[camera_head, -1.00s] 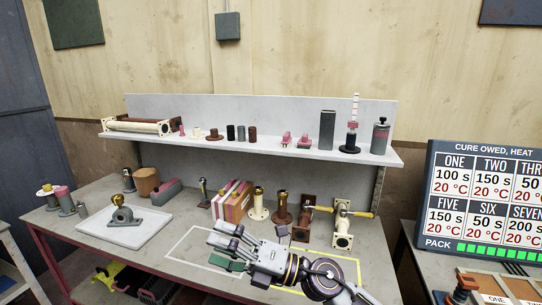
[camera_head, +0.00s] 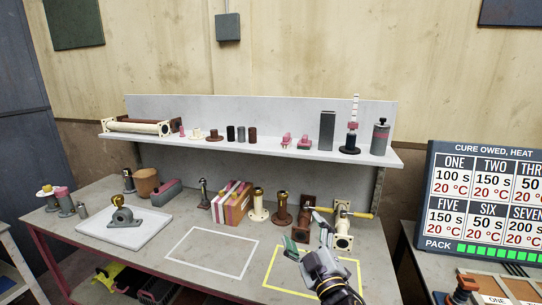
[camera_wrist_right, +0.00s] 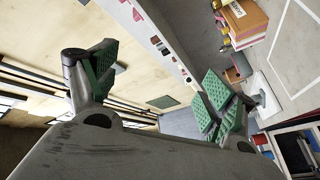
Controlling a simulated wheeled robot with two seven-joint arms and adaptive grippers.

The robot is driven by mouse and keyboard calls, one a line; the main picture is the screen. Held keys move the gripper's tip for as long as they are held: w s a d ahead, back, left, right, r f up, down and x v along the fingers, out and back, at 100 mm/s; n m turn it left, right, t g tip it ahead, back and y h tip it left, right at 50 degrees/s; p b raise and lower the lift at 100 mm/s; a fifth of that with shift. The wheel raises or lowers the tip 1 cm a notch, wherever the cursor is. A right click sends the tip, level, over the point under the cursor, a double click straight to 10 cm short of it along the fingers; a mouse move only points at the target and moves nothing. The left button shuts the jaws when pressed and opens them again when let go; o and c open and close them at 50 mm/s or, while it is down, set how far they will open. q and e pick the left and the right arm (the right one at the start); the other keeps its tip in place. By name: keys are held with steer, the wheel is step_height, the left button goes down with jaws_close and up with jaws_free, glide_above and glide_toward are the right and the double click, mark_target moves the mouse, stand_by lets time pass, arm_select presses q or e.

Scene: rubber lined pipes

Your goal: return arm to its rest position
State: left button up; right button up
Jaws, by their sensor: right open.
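My right gripper (camera_head: 306,232) is over the front right of the workbench, above the yellow-outlined rectangle (camera_head: 268,283). Its fingers point up and away from the bench. In the right wrist view its green-padded fingers (camera_wrist_right: 150,88) stand wide apart with nothing between them. A cream flanged pipe fitting with yellow handles (camera_head: 343,228) stands just behind and right of the gripper, and a dark brown fitting (camera_head: 304,209) stands behind it. I cannot tell from this angle whether the gripper touches either. My left gripper is not in view.
The white-outlined rectangle (camera_head: 183,253) on the bench is empty. A white tray (camera_head: 90,228) with a grey fitting is at left. A shelf (camera_head: 270,151) with pipes and small parts runs behind. A cure board (camera_head: 480,200) stands at right.

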steer(key=s+d+f+m+g+h, duration=0.2)
steer(key=d+f+m+g+h, duration=0.25)
steer(key=d+f, duration=0.4)
steer(key=s+d+f+m+g, duration=0.2)
steer(key=s+f+g, duration=0.4)
steer(key=s+f, duration=0.45)
steer(key=s+d+f+m+g, duration=0.3)
steer(key=s+f+g, duration=0.2)
steer(key=s+f, duration=0.6)
steer(key=s+f+g, duration=0.2)
steer(key=s+f, duration=0.1)
steer(key=f, duration=2.9)
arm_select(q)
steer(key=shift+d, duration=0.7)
arm_select(e)
steer(key=s+d+f, duration=0.2)
steer(key=s+f, duration=0.7)
steer(key=s, duration=0.2)
steer(key=s+d+f, duration=0.2)
steer(key=s+f, duration=0.8)
steer(key=s, duration=0.1)
steer(key=shift+s+d+f+g, duration=0.2)
steer(key=shift+d+f+g, duration=0.1)
steer(key=shift+g, duration=0.05)
